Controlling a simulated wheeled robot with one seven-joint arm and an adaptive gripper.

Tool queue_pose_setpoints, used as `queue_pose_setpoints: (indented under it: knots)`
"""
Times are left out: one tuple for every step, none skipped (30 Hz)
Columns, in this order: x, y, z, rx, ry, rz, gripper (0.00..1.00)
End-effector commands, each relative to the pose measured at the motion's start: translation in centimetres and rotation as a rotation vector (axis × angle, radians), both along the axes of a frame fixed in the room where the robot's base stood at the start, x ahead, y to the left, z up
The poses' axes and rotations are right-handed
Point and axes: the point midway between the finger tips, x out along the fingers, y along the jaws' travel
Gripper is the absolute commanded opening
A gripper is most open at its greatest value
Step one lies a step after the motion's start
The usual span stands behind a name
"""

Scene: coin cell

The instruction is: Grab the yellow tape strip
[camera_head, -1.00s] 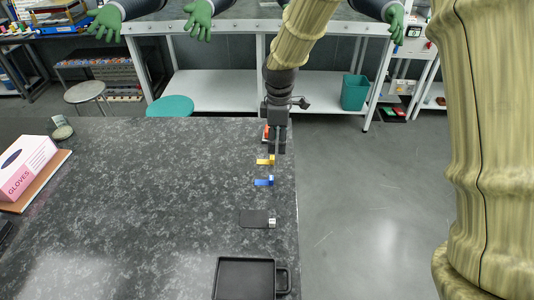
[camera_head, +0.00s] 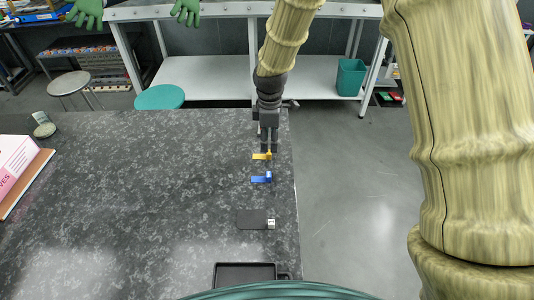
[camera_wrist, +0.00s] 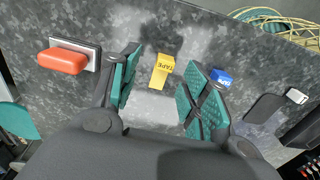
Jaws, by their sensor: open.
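The yellow tape strip (camera_head: 262,156) lies on the dark stone-patterned tabletop (camera_head: 120,200) near its right edge. In the wrist view the yellow tape strip (camera_wrist: 161,70), marked "TAPE", lies between my two fingers and a little beyond their tips, with no contact visible. My gripper (camera_wrist: 160,85) is open and empty, with teal pads on its fingers. In the head view my gripper (camera_head: 268,145) points down just behind the yellow strip, close to the table.
A blue strip (camera_head: 261,177) lies just in front of the yellow one; it shows beside my right finger in the wrist view (camera_wrist: 221,76). An orange-red object (camera_wrist: 62,60) lies left of my gripper. A dark flat piece (camera_head: 252,219) and a black tray (camera_head: 245,272) lie nearer.

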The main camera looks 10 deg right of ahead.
Motion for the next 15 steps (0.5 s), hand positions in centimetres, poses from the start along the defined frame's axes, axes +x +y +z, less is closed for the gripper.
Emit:
queue_pose_setpoints:
  knots:
    - [-0.1,0.0,-0.2,0.000,0.002,0.000,0.46]
    - [-0.2,0.0,-0.4,0.000,0.003,0.000,0.46]
    - [-0.2,0.1,-0.8,-0.001,0.003,0.000,0.46]
    - [-0.3,0.1,-1.1,-0.001,0.003,0.000,0.46]
    - [-0.3,0.0,-1.4,-0.001,0.003,0.000,0.46]
    - [-0.4,0.1,-1.8,-0.001,0.003,0.000,0.46]
    - [-0.4,0.0,-2.1,-0.001,0.003,0.000,0.46]
    - [-0.5,0.0,-2.4,-0.001,0.003,0.000,0.46]
    - [-0.5,0.0,-2.9,-0.001,0.003,-0.001,0.46]
    - [-0.5,0.0,-3.3,-0.001,0.003,-0.001,0.46]
    - [-0.5,0.1,-3.5,0.000,0.003,-0.001,0.46]
    - [-0.5,0.1,-3.8,-0.001,0.003,0.000,0.46]
    - [-0.5,0.1,-4.1,-0.001,0.003,0.000,0.46]
    - [-0.5,0.1,-4.3,-0.001,0.003,0.000,0.46]
    - [-0.5,0.1,-4.5,0.000,0.002,0.000,0.46]
